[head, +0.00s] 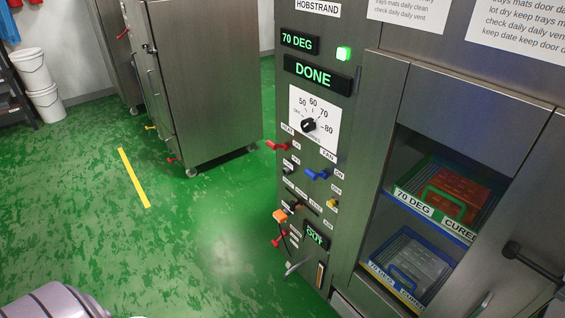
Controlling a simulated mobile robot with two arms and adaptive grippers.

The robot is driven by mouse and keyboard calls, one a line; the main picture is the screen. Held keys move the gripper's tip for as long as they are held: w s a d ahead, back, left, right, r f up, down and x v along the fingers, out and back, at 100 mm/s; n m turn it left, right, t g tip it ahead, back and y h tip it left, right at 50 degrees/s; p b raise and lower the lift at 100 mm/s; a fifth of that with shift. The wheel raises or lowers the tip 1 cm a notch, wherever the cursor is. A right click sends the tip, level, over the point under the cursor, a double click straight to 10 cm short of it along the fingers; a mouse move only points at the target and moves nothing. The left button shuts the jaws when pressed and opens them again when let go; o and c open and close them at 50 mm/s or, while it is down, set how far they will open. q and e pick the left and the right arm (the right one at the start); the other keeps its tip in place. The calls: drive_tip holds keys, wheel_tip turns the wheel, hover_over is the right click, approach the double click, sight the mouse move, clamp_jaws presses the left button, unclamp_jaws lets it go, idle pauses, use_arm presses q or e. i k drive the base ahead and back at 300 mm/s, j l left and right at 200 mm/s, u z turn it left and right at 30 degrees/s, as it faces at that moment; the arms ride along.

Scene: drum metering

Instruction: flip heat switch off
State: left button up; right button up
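The heat switch (277,146) is a red lever on the steel control panel, below the HEAT label and beside the upper label, which appears to read ON. A blue fan switch (317,174) sits to its lower right, under the FAN label. Above them, a black dial (309,125) is on a white scale plate. The displays read 70 DEG (300,41) and DONE (318,75), and a small green light (343,54) is lit. Neither gripper is in view; a grey part of my own body shows at the bottom left.
Right of the panel, an open compartment holds a green-framed tray (444,203) and a blue-framed tray (405,277). An open door with a dark handle (533,262) stands at the right. A steel cabinet (205,80) and white buckets (45,102) stand behind.

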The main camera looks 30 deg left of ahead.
sight(271, 144)
drive_tip(key=u, duration=1.05)
